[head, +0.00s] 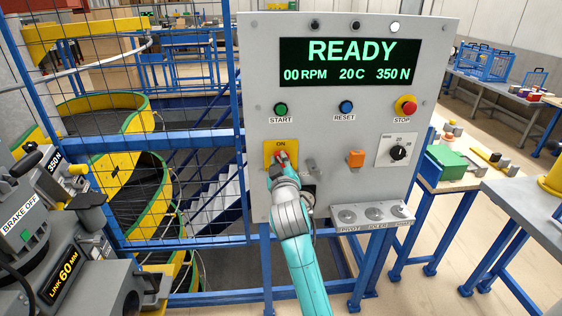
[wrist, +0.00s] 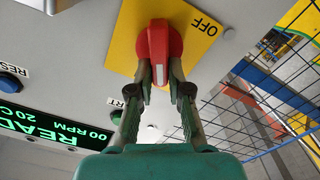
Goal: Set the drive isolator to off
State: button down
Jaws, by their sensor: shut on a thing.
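The drive isolator is a red handle (head: 281,157) on a yellow plate (head: 269,150) at the left of the grey control panel. The word ON shows at the plate's top in the head view; OFF shows on the plate (wrist: 119,47) in the wrist view, where the panel appears upside down. My gripper (head: 279,164) reaches up from below and covers the plate's lower part in the head view. In the wrist view its two fingers (wrist: 160,77) are shut on the red handle (wrist: 158,42), one on each side. The handle stands upright in that picture, with OFF to its right.
The display (head: 349,62) reads READY, 00 RPM, 20 C, 350 N. Green START (head: 281,108), blue RESET (head: 346,106) and red STOP (head: 406,105) buttons sit above. A blue mesh fence stands left.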

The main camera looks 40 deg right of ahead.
jog(key=n, duration=0.4)
jog(key=f+n, duration=0.1)
jog(key=n, duration=0.7)
jog(key=shift+w+a+f, duration=0.2)
jog(key=shift+a+f, duration=0.05)
jog(key=shift+a, duration=0.1)
dwell(0.4)
jog(key=c, duration=1.1)
grip_release()
jog(key=v, duration=1.2)
